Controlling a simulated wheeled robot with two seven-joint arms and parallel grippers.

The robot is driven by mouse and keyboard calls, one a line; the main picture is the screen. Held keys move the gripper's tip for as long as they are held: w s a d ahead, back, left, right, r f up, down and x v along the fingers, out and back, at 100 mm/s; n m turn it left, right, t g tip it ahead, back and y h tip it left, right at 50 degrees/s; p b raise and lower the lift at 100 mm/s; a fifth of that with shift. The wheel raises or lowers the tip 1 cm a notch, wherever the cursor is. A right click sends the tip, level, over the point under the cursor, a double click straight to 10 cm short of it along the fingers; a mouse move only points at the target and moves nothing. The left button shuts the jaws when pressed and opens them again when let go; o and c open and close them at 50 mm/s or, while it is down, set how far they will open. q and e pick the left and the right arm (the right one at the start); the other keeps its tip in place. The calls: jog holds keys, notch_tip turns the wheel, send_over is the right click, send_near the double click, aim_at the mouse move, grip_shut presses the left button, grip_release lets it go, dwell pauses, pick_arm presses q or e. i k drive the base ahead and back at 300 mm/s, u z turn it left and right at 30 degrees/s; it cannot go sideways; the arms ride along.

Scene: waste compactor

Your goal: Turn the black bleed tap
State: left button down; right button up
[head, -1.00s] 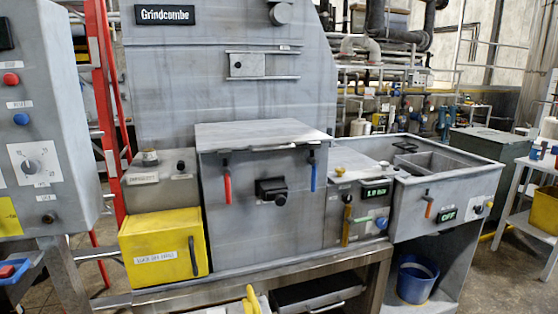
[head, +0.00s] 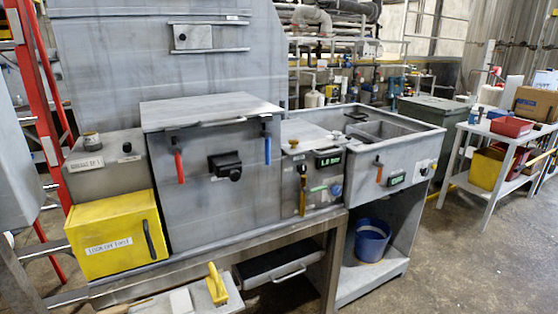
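No label marks the bleed tap, and I cannot tell which black fitting it is. A large black knob (head: 226,167) sits on the front of the grey central box, between a red lever (head: 180,166) and a blue lever (head: 267,149). A small black knob (head: 127,147) is on the left grey box. An amber lever (head: 302,196) with a black pivot is on the panel with a green-lit display (head: 328,160), beside a small green handle (head: 318,189) and a blue knob (head: 336,190). Neither gripper is in view.
A yellow box (head: 112,235) is at left below the small black knob. A yellow handle (head: 216,283) stands at the bottom front. A grey sink unit (head: 400,170) has an orange lever. A blue bucket (head: 372,240) is beneath it. Open floor (head: 470,260) lies at right.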

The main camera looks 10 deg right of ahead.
aim_at(302, 169)
jog(key=z, duration=0.4)
jog(key=i, duration=1.1)
jog(key=u, duration=0.75)
